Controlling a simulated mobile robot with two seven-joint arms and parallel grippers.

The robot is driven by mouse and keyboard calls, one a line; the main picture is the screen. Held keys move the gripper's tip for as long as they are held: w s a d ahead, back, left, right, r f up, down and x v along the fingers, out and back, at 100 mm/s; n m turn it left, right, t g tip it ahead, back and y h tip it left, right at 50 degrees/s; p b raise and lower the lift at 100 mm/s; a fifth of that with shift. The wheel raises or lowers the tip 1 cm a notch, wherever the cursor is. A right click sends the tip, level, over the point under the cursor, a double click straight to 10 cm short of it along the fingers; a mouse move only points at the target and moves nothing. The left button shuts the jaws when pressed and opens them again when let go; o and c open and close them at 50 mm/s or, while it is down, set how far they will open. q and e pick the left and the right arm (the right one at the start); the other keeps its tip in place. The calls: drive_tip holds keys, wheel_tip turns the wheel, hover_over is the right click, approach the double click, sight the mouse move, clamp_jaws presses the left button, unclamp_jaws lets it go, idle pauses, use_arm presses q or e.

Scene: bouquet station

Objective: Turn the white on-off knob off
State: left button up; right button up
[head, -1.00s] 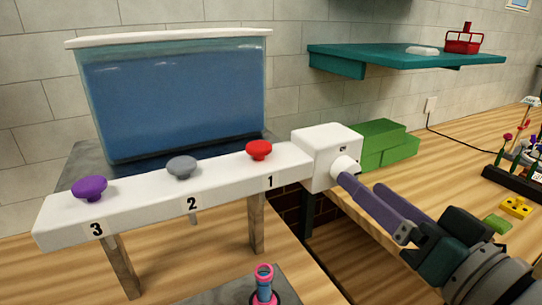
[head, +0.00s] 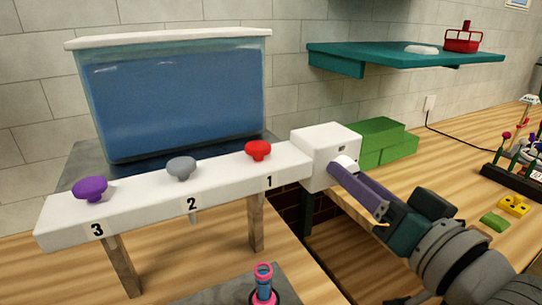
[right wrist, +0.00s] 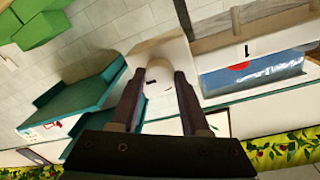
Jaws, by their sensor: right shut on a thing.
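The white on-off knob (head: 345,164) sticks out of the front of the white box (head: 318,152) at the right end of the white bar. My right gripper (head: 341,172) reaches it from the lower right, its purple fingers shut on the knob and hiding part of it. In the right wrist view the pale knob (right wrist: 159,66) lies between the two fingertips. A small dark mark on the box above the knob is too small to read. My left gripper is not in view.
The white bar (head: 145,212) carries red (head: 258,150), grey (head: 182,168) and purple (head: 90,189) knobs. A water tank (head: 180,100) stands behind it. Green blocks (head: 385,143) sit right of the box, below a teal shelf (head: 400,57). A pink-and-blue nozzle (head: 264,282) stands in front.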

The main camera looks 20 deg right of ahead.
clamp_jaws()
drive_tip(key=n+b, duration=0.1)
drive_tip(key=n, duration=0.8)
drive_tip(key=n+t+y, duration=0.1)
drive_tip(key=n, duration=0.8)
drive_tip(key=shift+f+n+b, duration=0.1)
drive_tip(key=shift+n+b, duration=0.25)
drive_tip(key=shift+n, duration=0.05)
drive_tip(key=shift+d+y, duration=0.1)
drive_tip(key=shift+y, duration=0.2)
drive_tip(key=o, duration=0.8)
unclamp_jaws()
